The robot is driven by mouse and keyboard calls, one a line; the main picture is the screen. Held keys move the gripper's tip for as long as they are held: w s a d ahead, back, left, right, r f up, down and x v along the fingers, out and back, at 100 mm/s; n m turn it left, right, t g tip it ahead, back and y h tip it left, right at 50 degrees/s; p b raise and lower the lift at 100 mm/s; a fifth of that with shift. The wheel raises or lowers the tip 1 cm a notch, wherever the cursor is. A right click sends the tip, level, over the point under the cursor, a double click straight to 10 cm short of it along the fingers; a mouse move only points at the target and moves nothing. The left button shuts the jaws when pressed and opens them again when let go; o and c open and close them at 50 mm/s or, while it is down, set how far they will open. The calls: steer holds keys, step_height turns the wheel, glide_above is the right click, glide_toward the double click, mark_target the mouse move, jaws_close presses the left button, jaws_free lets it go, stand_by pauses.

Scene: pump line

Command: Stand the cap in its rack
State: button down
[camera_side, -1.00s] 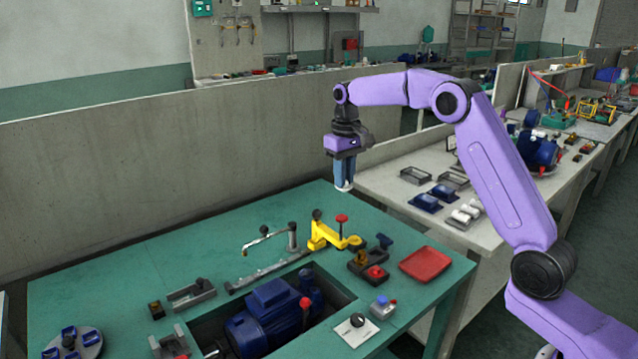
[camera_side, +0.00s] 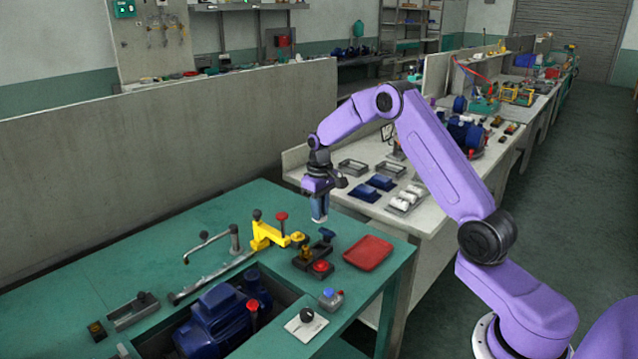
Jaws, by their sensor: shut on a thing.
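My gripper (camera_side: 320,214) points straight down above the back right part of the green table, behind the red tray. Its fingers are shut on a small pale thing, probably the cap (camera_side: 320,220); only a light edge shows below the fingertips, so its shape is unclear. I cannot tell whether this is the cap's rack. The held thing is apart from the table and from the bench.
A red tray (camera_side: 368,253), a yellow clamp (camera_side: 267,235), a red-knobbed block (camera_side: 320,268) and a blue motor (camera_side: 215,318) in a recess occupy the green table. Empty grey trays (camera_side: 352,167) and blue parts (camera_side: 372,188) stand on the side bench. The table's left back is clear.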

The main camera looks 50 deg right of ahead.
steer(key=shift+f, duration=4.5)
steer(key=shift+f, duration=0.65)
steer(key=c, duration=1)
jaws_free()
steer(key=shift+o, duration=0.2)
steer(key=shift+r, duration=0.15)
steer(key=shift+r, duration=2.85)
